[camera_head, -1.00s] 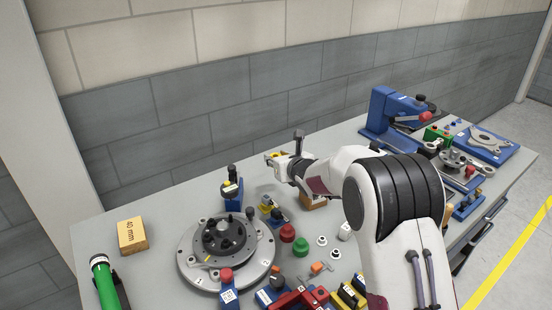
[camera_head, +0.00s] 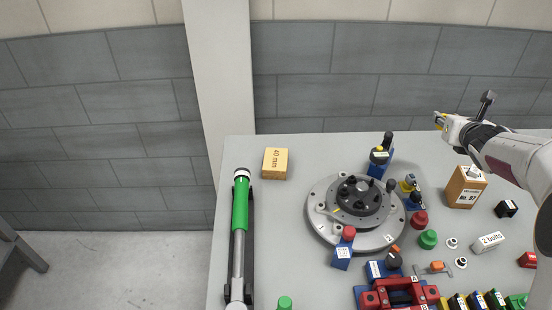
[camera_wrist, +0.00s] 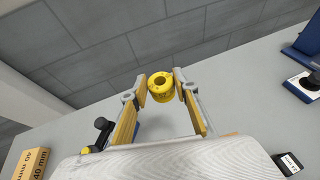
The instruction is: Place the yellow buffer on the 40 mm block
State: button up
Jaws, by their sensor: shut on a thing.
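The yellow buffer (camera_wrist: 162,87) is a small round piece with a hole in its top. In the wrist view my gripper (camera_wrist: 161,86) is shut on it, one finger on each side. In the head view my gripper (camera_head: 440,121) is at the right, high over the table's back edge, with a bit of yellow at its tip. The 40 mm block (camera_head: 275,163) is a tan block lying at the table's back left, its top bare. It also shows at the lower left of the wrist view (camera_wrist: 31,163). The gripper is well to the block's right.
A round grey fixture (camera_head: 318,222) with a black hub stands mid-table. A blue stand with a black knob (camera_head: 380,158) rises behind it, between gripper and block. A green cylinder (camera_head: 240,205) lies along the left edge. A box (camera_head: 465,187) stands below my arm.

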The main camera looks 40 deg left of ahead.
jog(key=shift+r, duration=0.95)
jog(key=s+a+n+g+y, duration=0.1)
jog(key=s+a+n+y, duration=0.1)
jog(key=s+a, duration=0.6)
jog(key=s+a+n+g+y, duration=0.15)
jog(key=s+a, duration=0.25)
jog(key=a, duration=0.7)
jog(key=n+g+y, duration=0.2)
jog(key=n+g, duration=0.2)
send_over(278, 162)
jog(key=shift+f, duration=2.6)
jog(key=shift+f, duration=3.1)
jog(key=shift+f, duration=1.9)
jog(key=shift+f, duration=0.1)
